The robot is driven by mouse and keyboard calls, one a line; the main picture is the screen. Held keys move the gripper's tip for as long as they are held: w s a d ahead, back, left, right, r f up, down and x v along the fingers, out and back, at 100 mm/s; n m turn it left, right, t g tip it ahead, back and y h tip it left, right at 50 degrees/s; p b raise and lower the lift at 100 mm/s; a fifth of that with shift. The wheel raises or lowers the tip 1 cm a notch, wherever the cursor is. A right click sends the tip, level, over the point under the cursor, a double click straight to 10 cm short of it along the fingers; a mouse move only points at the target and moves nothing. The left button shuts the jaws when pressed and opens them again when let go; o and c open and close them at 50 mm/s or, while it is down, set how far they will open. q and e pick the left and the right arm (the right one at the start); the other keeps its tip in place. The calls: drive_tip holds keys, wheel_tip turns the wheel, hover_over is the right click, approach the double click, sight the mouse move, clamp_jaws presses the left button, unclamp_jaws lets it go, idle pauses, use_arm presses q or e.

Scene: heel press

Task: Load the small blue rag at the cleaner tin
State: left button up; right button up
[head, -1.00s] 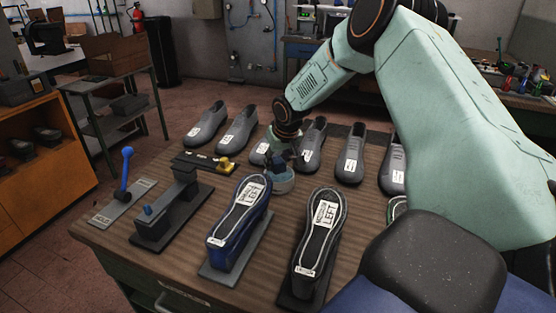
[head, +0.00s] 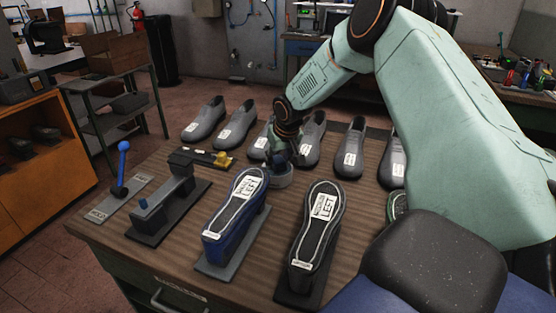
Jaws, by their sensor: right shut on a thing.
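The cleaner tin (head: 281,181) is a low, round grey tin on the workbench, behind the soles and in front of the row of grey shoes. My right gripper (head: 284,163) points down directly over the tin, its fingertips at or just above the tin's top. It is shut on a small dark blue bit, the blue rag (head: 279,159), mostly hidden by the fingers. I cannot tell whether the rag touches the tin's contents. My left gripper is not in view.
Two upturned shoes on stands, one blue (head: 235,215) and one black (head: 319,235), stand in front of the tin. A press (head: 166,200) and a blue-knobbed lever (head: 122,170) stand left. Grey shoes (head: 349,148) line the back.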

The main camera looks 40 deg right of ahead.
sight(277, 159)
drive_tip(key=shift+w+a+f, duration=0.1)
drive_tip(key=shift+w+a, duration=0.05)
drive_tip(key=shift+a, duration=0.05)
drive_tip(key=shift+d+f, duration=0.15)
drive_tip(key=shift+f, duration=0.15)
idle(0.3)
drive_tip(key=shift+f, duration=0.1)
idle(2.1)
drive_tip(key=shift+r+p, duration=0.7)
drive_tip(key=shift+p, duration=0.25)
wheel_tip(277, 159, up, 6)
drive_tip(key=p, duration=0.6)
drive_tip(key=shift+f, duration=0.15)
drive_tip(key=shift+f, duration=0.15)
